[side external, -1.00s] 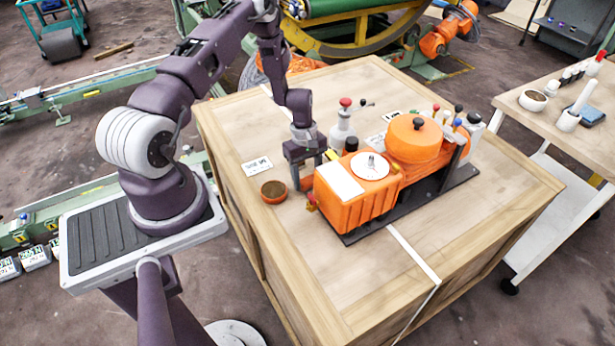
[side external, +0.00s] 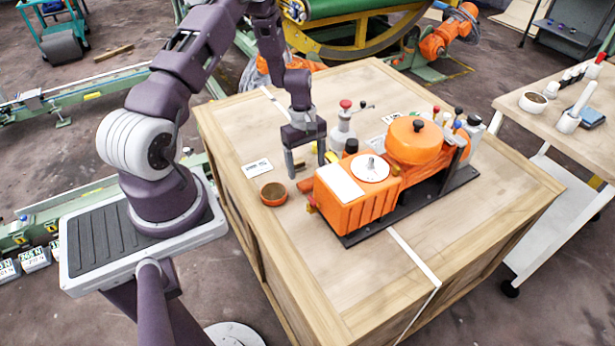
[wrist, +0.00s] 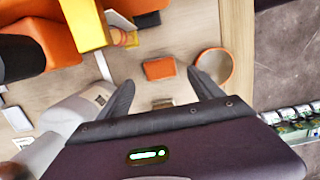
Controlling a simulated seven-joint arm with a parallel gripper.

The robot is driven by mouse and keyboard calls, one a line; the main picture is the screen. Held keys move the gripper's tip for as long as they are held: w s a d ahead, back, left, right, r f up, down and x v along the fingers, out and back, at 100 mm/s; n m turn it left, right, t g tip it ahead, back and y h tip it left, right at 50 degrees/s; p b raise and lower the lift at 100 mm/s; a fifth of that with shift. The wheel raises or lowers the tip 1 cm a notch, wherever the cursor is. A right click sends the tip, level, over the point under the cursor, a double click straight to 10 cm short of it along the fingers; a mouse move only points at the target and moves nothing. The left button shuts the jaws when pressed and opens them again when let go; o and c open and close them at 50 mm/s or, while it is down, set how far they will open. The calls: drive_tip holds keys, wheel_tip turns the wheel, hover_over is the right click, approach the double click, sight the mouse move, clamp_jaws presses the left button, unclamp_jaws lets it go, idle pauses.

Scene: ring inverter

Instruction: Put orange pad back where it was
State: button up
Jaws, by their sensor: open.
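The orange pad (wrist: 159,68) is a small flat rectangle lying on the wooden table top in the wrist view, between the orange machine and the round bowl. My gripper (side external: 306,168) is above the table beside the near left end of the orange machine (side external: 352,205). In the wrist view my gripper (wrist: 161,80) has its two fingers spread wide, with nothing between them. The pad lies beyond the fingertips, apart from them.
A small orange bowl (side external: 273,193) stands left of the machine; it also shows in the wrist view (wrist: 215,66). A white bottle with a red knob (side external: 343,130) stands behind the machine. A white card (side external: 257,167) lies on the table. The table's front is clear.

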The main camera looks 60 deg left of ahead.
drive_tip(key=s+d+r+m+t+y, duration=0.1)
drive_tip(key=d+r+m, duration=0.3)
drive_tip(key=r, duration=0.9)
drive_tip(key=d+r+m+t, duration=0.1)
drive_tip(key=d+r+m, duration=0.3)
drive_tip(key=r, duration=0.9)
drive_tip(key=s+d+r+m+t, duration=0.2)
drive_tip(key=s+d+r+m, duration=0.3)
drive_tip(key=s, duration=0.4)
drive_tip(key=s+d+r+m+t, duration=0.1)
drive_tip(key=s+d+r+m, duration=0.4)
drive_tip(key=s, duration=0.5)
drive_tip(key=shift+d+r+t+y, duration=0.3)
drive_tip(key=shift+d+r+t, duration=0.1)
drive_tip(key=shift+d, duration=0.5)
